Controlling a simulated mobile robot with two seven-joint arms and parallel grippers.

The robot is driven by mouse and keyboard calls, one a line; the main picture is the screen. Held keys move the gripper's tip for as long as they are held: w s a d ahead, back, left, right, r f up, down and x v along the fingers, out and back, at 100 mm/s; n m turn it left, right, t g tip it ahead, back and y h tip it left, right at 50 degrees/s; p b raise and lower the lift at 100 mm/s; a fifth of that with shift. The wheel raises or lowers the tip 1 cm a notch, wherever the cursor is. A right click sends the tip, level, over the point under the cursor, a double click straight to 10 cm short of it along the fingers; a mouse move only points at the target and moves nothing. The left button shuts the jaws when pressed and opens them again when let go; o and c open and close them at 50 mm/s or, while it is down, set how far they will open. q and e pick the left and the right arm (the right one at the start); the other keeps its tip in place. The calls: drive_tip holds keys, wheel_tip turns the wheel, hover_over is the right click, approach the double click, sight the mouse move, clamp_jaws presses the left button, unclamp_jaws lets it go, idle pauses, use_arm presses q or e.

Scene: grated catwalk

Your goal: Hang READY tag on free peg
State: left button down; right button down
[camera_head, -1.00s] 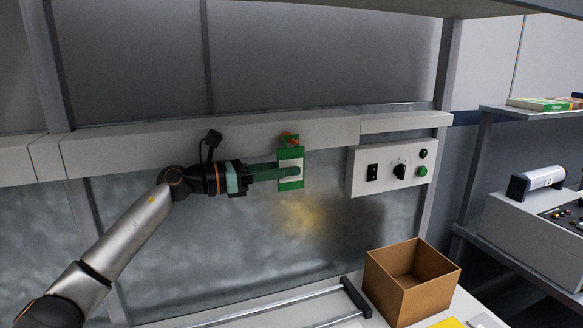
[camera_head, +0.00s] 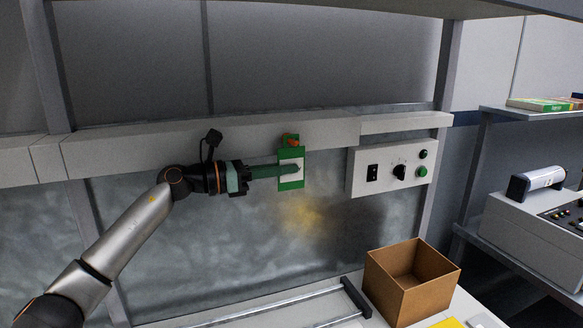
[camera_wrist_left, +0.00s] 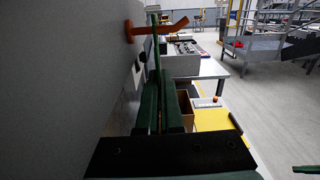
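The READY tag (camera_head: 291,184) is a green plate with a white face, upright against the rail. An orange peg (camera_head: 289,138) is at its top edge. In the left wrist view the orange peg (camera_wrist_left: 160,28) juts out from the wall. The tag shows there edge-on as a thin green strip (camera_wrist_left: 156,62), its top reaching the peg and crossing it. My left gripper (camera_head: 290,169) comes in from the left, its green fingers close together on the tag. Whether the peg passes through the tag's hole is not clear.
A switch panel (camera_head: 388,169) is on the rail to the right of the tag. A black hook-like fitting (camera_head: 212,139) is on the left. An open cardboard box (camera_head: 411,281) stands below right on the bench. A shelf with equipment (camera_head: 533,222) is at far right.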

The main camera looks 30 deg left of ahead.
use_arm(q)
drive_tip(key=shift+a+r, duration=0.1)
drive_tip(key=shift+r, duration=0.4)
drive_tip(key=shift+s+d, duration=0.15)
drive_tip(key=shift+d, duration=0.1)
drive_tip(key=shift+s+d, duration=0.3)
drive_tip(key=shift+d, duration=0.05)
drive_tip(key=shift+s, duration=0.1)
drive_tip(key=shift+s+d+r+p, duration=0.35)
drive_tip(key=shift+s+d, duration=0.3)
drive_tip(key=shift+d, duration=0.2)
drive_tip(key=shift+s+d+f, duration=0.1)
drive_tip(key=shift+s+d, duration=0.05)
idle(0.5)
